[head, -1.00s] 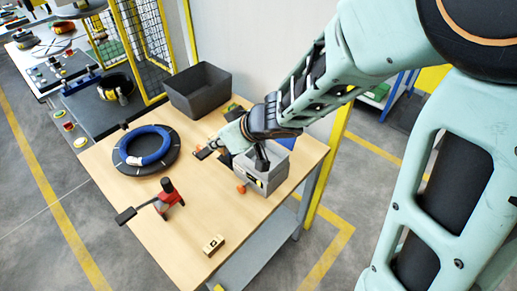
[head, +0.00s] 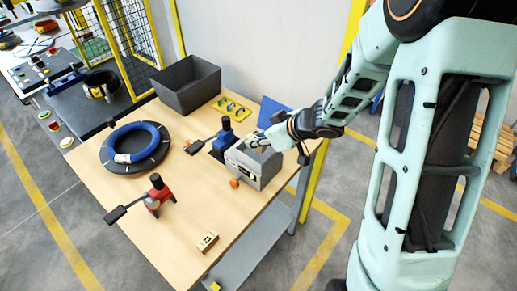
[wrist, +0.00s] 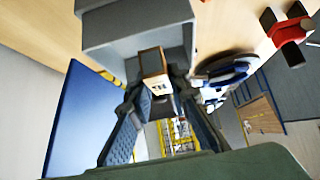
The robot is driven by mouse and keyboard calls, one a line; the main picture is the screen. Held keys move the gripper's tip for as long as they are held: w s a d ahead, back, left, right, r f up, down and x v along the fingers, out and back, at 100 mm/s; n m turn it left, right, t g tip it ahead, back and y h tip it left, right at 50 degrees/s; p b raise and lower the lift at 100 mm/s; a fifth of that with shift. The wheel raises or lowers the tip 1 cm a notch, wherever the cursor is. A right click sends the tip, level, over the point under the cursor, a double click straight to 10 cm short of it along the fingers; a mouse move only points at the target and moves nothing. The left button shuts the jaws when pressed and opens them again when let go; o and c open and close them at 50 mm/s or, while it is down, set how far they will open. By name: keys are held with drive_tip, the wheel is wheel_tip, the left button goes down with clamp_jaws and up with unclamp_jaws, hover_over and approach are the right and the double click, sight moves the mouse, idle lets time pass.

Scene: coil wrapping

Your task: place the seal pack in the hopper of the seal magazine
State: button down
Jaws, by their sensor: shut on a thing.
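The seal magazine, a grey box (head: 251,168) with a yellow-and-black label, stands at the right side of the bench. In the wrist view its grey body (wrist: 135,27) fills the top. My gripper (head: 263,145) is over the magazine's top, reaching in from the right. In the wrist view my gripper (wrist: 155,88) is shut on a small tan block with a dark-marked pale face, which looks like the seal pack (wrist: 154,65). The pack is right against or in front of the grey body; I cannot tell whether it is inside the hopper. The head view mostly hides it.
A blue toggle clamp (head: 222,138) stands left of the magazine, with an orange knob (head: 234,183) in front. A red clamp (head: 157,192), a tan block (head: 207,241), a blue coil (head: 137,143) and a dark bin (head: 187,86) are on the bench.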

sight(258, 148)
drive_tip(key=shift+w+d+f+b, duration=0.15)
drive_tip(key=shift+f+b, duration=0.15)
drive_tip(key=shift+f, duration=0.65)
drive_tip(key=shift+w+d+f+b, duration=0.1)
drive_tip(key=shift+f+b, duration=0.2)
drive_tip(key=shift+f, duration=0.6)
drive_tip(key=shift+s, duration=0.1)
drive_tip(key=shift+f, duration=0.2)
drive_tip(key=c, duration=1.8)
unclamp_jaws()
drive_tip(key=shift+r, duration=0.2)
drive_tip(key=p+v, duration=0.3)
drive_tip(key=v, duration=0.9)
